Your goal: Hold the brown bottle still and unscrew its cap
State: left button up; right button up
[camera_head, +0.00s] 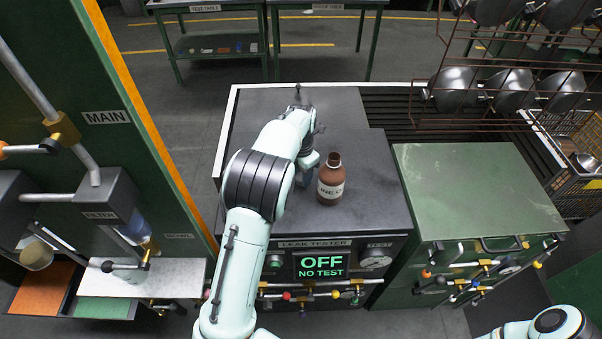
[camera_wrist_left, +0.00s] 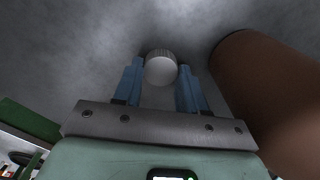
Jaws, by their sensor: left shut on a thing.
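The brown bottle (camera_head: 331,185) stands upright on the dark top of the leak tester, with a pale label on its front. Its neck shows brown at the top, with no cap on it. In the left wrist view the bottle (camera_wrist_left: 275,90) is large at the right, beside the gripper and apart from the fingers. My left gripper (camera_wrist_left: 160,75) is shut on a pale grey ribbed cap (camera_wrist_left: 160,67), held between its blue fingertips. In the head view my left arm mostly hides this gripper, just left of the bottle. My right gripper is out of view.
The leak tester (camera_head: 312,244) has a screen reading OFF, NO TEST. A green cabinet (camera_head: 475,190) with a bare top stands to its right. A rack with several dark pots (camera_head: 512,90) hangs at upper right. A green panel (camera_head: 105,80) with pipes stands at left.

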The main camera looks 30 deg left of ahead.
pick_arm(q)
jog(key=o, duration=1.2)
jog(key=shift+f, duration=0.1)
jog(key=shift+c, duration=0.2)
notch_tip(320, 180, up, 12)
jog(key=shift+r, duration=0.2)
jog(key=shift+s, duration=0.1)
